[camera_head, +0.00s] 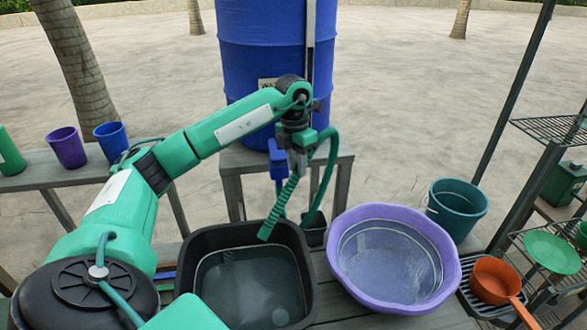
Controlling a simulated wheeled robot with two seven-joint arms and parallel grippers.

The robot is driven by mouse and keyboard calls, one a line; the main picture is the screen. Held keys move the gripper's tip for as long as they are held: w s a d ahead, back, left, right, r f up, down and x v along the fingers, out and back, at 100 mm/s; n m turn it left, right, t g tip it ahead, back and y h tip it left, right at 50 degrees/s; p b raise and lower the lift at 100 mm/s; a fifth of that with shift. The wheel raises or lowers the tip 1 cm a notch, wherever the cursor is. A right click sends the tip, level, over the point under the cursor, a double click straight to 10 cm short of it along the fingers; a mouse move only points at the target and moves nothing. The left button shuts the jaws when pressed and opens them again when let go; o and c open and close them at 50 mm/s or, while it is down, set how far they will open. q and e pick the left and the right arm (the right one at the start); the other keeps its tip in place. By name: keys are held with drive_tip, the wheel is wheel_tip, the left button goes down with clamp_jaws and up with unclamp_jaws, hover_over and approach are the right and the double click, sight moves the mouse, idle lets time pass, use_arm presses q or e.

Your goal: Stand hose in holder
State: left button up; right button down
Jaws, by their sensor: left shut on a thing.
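My left gripper (299,152) is shut on the green hose (278,210), high above the back of the dark basin. The hose's ribbed end slants down and left, its tip over the basin's back rim. The rest of the hose loops to the right and runs down behind the basin. A small dark open box (314,229) stands between the two basins at the back; it may be the holder, and the hose passes close to it. I cannot tell whether the hose touches it. My right gripper is not in view.
The dark basin (308,280) and a purple basin (343,268) hold water. A blue barrel (262,50) with a blue tap (277,160) stands behind. A teal bucket (457,205) and an orange pan (492,283) are at right. Purple (67,148) and blue (112,142) cups stand left.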

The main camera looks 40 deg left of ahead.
use_arm(q)
drive_tip(key=w+r+p, duration=0.1)
drive_tip(key=w+r, duration=0.1)
drive_tip(key=w+r+p, duration=0.2)
drive_tip(key=shift+d+r+p, duration=0.2)
drive_tip(key=shift+r+p, duration=0.1)
drive_tip(key=shift+r, duration=0.1)
drive_tip(key=shift+w+r, duration=0.15)
drive_tip(key=shift+w, duration=0.1)
drive_tip(key=shift+d, duration=0.1)
idle(0.4)
